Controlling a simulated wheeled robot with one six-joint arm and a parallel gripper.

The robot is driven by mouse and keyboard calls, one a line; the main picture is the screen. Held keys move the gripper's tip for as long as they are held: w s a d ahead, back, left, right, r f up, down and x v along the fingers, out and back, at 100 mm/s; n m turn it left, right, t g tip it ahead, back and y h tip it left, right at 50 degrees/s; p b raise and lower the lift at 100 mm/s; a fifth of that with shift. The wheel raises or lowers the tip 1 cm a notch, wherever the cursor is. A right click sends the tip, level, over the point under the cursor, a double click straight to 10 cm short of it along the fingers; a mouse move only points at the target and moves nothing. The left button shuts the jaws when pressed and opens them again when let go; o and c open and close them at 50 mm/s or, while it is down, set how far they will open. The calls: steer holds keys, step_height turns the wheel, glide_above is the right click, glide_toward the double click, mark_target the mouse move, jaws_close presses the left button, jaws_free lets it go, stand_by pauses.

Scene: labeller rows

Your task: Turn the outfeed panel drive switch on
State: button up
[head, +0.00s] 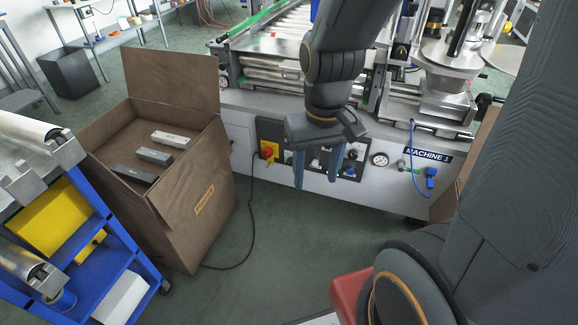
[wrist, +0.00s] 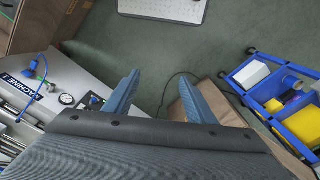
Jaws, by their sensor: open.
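A dark control panel (head: 363,155) with small knobs and lights sits on the front of the grey machine (head: 235,110). My gripper (head: 318,176) is open in front of it, fingers pointing down, and hides much of it. I cannot tell which control is the drive switch or its position. A red rotary knob on a yellow plate (head: 268,151) is just left of the gripper. In the wrist view my gripper (wrist: 157,84) has its blue fingers apart with nothing between them, and a corner of the panel (wrist: 92,101) shows left of them.
A round gauge (head: 380,159) and a blue cable (head: 428,180) are to the right of the panel. A large open brown box (head: 200,205) and a blue cart (head: 95,270) stand left. A black cable lies on the green floor between box and machine.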

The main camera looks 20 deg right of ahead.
steer(key=w+a+f+m+t+h+b, duration=0.15)
steer(key=w+f+t+b, duration=0.25)
steer(key=w+f+b, duration=1.05)
steer(key=w+f+m+t+b, duration=0.2)
steer(key=w+f+t+b, duration=0.3)
steer(key=w+f, duration=1.05)
steer(key=m+t+h+b, duration=0.2)
steer(key=t+h+b, duration=0.15)
steer(key=b, duration=0.85)
glide_toward(290, 163)
steer(key=s+a+r, duration=0.2)
steer(key=a+r, duration=0.4)
steer(key=r, duration=0.2)
steer(key=w+d+f+m+t+h+b, duration=0.1)
steer(key=w+d+f+h+b, duration=0.15)
steer(key=f+b, duration=0.35)
steer(key=w+d+f+m+t+h+b, duration=0.1)
steer(key=f+h+b, duration=0.2)
steer(key=f+b, duration=0.3)
steer(key=shift+n, duration=0.25)
steer(key=b+x, duration=0.3)
steer(key=x, duration=0.4)
steer(key=shift+s+d, duration=0.1)
steer(key=shift+d, duration=0.15)
steer(key=shift+w+d+r, duration=0.1)
steer(key=shift+w+d, duration=0.2)
steer(key=shift+w, duration=0.2)
steer(key=c, duration=1)
steer(key=shift+c, duration=0.2)
